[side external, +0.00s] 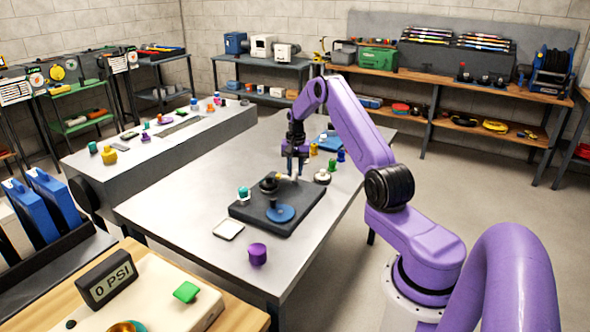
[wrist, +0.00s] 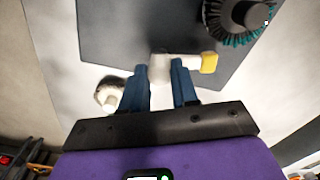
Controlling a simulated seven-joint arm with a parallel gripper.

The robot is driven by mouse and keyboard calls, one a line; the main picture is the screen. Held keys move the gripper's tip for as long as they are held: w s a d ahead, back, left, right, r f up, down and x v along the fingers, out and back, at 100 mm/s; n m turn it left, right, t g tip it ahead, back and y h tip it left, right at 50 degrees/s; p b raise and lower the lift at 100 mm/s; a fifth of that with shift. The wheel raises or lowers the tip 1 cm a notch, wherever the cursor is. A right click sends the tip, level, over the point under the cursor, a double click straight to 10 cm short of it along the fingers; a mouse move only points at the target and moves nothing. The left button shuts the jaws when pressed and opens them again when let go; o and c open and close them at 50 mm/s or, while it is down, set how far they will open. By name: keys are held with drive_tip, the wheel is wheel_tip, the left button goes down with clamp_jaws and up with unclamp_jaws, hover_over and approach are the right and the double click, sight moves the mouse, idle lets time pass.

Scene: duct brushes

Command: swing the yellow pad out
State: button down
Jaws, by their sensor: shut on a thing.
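The yellow pad (wrist: 208,62) is a small block on the right end of a short white arm (wrist: 160,67) in the wrist view, above the dark base plate (wrist: 125,40). My gripper (wrist: 159,75) has its two blue fingers on either side of the white arm and is shut on it. The yellow end sticks out to the right of the fingers. In the side external view my gripper (side external: 294,172) points down over the back of the base plate (side external: 305,212). The pad is too small there to make out well.
A dark round brush with teal bristles (wrist: 240,18) is near the pad in the wrist view. A blue disc (side external: 280,213) lies on the plate's front. A white-and-dark round piece (side external: 322,177) stands off its right side. A purple cylinder (side external: 257,254) stands in front.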

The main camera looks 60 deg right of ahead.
sight(296, 171)
drive_tip(key=m, duration=0.6)
drive_tip(key=shift+m, duration=0.3)
idle(0.4)
drive_tip(key=c, duration=0.8)
unclamp_jaws()
drive_tip(key=shift+c, duration=0.2)
wheel_tip(296, 171, up, 18)
drive_tip(key=shift+s+f, duration=0.2)
drive_tip(key=shift+f, duration=0.05)
